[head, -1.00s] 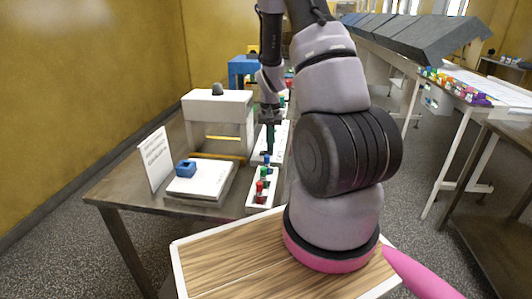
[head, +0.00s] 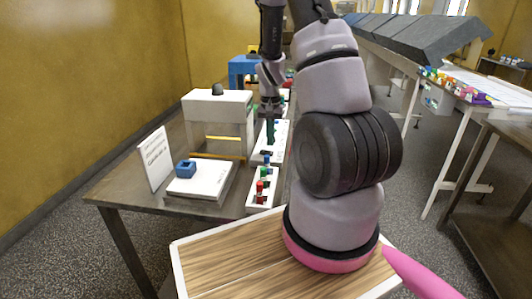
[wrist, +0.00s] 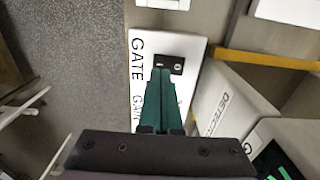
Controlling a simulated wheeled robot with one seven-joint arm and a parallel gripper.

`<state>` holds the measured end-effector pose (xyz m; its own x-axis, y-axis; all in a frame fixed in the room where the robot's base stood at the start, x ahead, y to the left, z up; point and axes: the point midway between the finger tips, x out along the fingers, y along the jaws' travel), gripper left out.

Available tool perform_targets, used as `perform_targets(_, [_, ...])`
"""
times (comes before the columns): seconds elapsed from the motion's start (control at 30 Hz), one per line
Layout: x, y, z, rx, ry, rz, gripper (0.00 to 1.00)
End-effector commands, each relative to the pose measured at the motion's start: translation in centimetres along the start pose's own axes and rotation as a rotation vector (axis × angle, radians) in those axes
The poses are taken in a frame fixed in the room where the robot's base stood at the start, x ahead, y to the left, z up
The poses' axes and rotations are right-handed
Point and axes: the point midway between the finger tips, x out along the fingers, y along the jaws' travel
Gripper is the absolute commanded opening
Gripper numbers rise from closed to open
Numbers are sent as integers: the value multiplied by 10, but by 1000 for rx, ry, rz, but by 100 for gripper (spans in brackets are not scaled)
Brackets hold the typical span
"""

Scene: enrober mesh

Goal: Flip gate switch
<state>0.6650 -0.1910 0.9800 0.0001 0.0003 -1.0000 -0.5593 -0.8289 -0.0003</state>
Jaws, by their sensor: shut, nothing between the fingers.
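The gate panel (wrist: 195,47) is a white plate lettered "GATE" and "GAIN" in the wrist view. A small dark switch (wrist: 176,68) sits on it near its upper end. My gripper (wrist: 161,74) has green fingers, closed together with nothing between them. Their tips show over the panel right beside the switch and overlap its lower left part in the picture. I cannot tell whether they touch it. In the head view my gripper (head: 270,143) points down over the row of white panels on the table, and the switch is too small to make out there.
A white machine (head: 218,108) with a yellow bar (head: 217,157) stands left of the panels. A nearer panel (head: 252,203) carries red and green controls. A blue block (head: 186,168) sits on a white box, beside an upright sign (head: 156,158). A "DETECTOR" label (wrist: 219,114) shows right of my fingers.

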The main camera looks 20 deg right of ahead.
Motion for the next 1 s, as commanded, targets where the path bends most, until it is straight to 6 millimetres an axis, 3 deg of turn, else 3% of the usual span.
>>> perform_targets(0.5, [-39,0,0,-1,1,0,0])
perform_targets(1.0, [-41,0,0,0,0,0,0])
